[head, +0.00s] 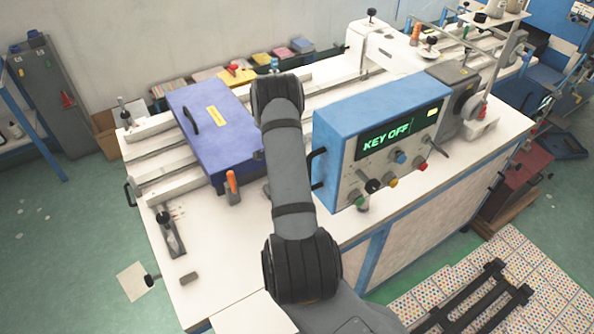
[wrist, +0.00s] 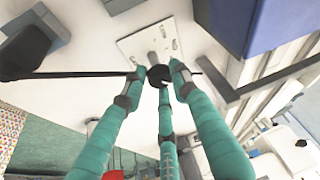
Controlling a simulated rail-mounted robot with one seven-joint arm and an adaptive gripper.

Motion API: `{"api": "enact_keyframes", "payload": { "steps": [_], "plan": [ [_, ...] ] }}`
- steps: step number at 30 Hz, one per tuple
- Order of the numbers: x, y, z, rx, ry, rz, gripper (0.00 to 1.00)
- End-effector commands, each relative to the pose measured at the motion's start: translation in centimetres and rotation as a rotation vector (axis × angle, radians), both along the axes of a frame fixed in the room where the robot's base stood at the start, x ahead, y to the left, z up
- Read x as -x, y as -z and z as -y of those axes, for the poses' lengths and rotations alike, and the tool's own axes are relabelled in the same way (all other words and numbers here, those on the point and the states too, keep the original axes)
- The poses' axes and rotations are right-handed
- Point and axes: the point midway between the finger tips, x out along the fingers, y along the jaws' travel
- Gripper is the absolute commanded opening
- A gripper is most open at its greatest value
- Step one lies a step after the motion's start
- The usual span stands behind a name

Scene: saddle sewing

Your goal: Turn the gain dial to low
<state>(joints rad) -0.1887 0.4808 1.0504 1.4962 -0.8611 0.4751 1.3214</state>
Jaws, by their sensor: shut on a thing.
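In the wrist view, the teal fingers of my gripper (wrist: 158,84) close in around a small black knob (wrist: 159,72) on a pale stem, and are shut on it. The stem rises from a small white plate (wrist: 138,43) with holes, and a thin dark bar runs across at the knob. No gain label or dial marking is readable, so I cannot tell its setting. In the head view, my arm hides the gripper and this knob. The blue control box (head: 372,105) shows "KEY OFF" and has several knobs, including a blue one (head: 400,157) and a black one (head: 373,186).
A violet-blue case (head: 213,130) lies on the white workbench (head: 205,237) left of my arm; the control box stands to its right. An orange-handled tool (head: 232,185) stands by the case's front. The bench's front-left is mostly clear.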

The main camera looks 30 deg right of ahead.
Motion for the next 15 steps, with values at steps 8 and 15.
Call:
{"api": "enact_keyframes", "payload": {
  "steps": [8,15],
  "plan": [
    [-0.03,0.23,0.14,0.001,-0.194,0.006,0.02],
    [0.08,-0.04,0.25,0.002,-0.324,0.004,0.02]
  ]
}}
